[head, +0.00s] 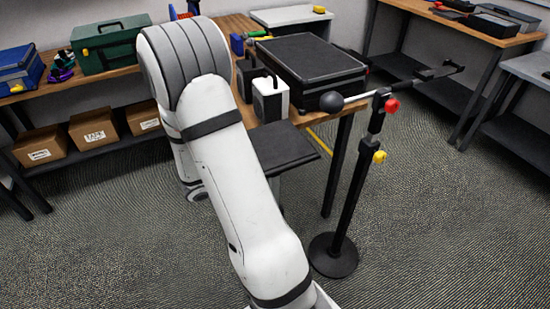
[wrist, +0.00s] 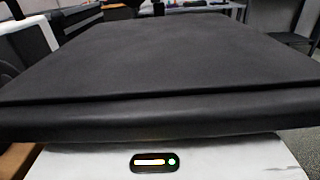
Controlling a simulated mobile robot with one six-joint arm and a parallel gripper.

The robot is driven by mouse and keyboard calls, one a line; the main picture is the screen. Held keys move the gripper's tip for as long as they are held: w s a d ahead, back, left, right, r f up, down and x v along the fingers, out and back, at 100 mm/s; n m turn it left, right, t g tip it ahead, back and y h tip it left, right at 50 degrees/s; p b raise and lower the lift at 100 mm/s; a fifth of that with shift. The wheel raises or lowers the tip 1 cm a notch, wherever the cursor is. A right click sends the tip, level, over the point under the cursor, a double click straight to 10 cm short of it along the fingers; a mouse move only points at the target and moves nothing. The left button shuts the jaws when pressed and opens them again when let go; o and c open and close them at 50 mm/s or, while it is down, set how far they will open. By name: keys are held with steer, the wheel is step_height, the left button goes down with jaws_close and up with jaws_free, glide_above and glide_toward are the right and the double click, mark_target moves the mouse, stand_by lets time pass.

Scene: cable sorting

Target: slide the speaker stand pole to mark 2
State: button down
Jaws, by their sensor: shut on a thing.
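A black stand (head: 350,205) stands on the floor at the right in the head view, its pole upright on a round base. It has a yellow knob (head: 379,156) partway up and a red knob (head: 391,105) near the top. A crossbar at its top carries a black ball (head: 331,102) at its left end. I cannot tell whether this is the speaker stand, and no numbered mark is readable. My white arm runs down out of the bottom of the head view. My gripper and anything between its fingers show in neither view.
A wooden table behind the stand holds a black case (head: 310,60) and a small white-and-black box (head: 270,101). A dark flat panel (head: 283,147) lies beside my arm. A dark slab (wrist: 180,70) fills most of the wrist view. Carpet right of the stand is clear.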

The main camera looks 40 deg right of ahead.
steer(key=shift+r, duration=0.8)
steer(key=shift+f, duration=0.1)
steer(key=c, duration=1.1)
jaws_free()
steer(key=shift+f, duration=0.1)
steer(key=v, duration=0.7)
steer(key=shift+w+a, duration=0.1)
steer(key=shift+a, duration=0.3)
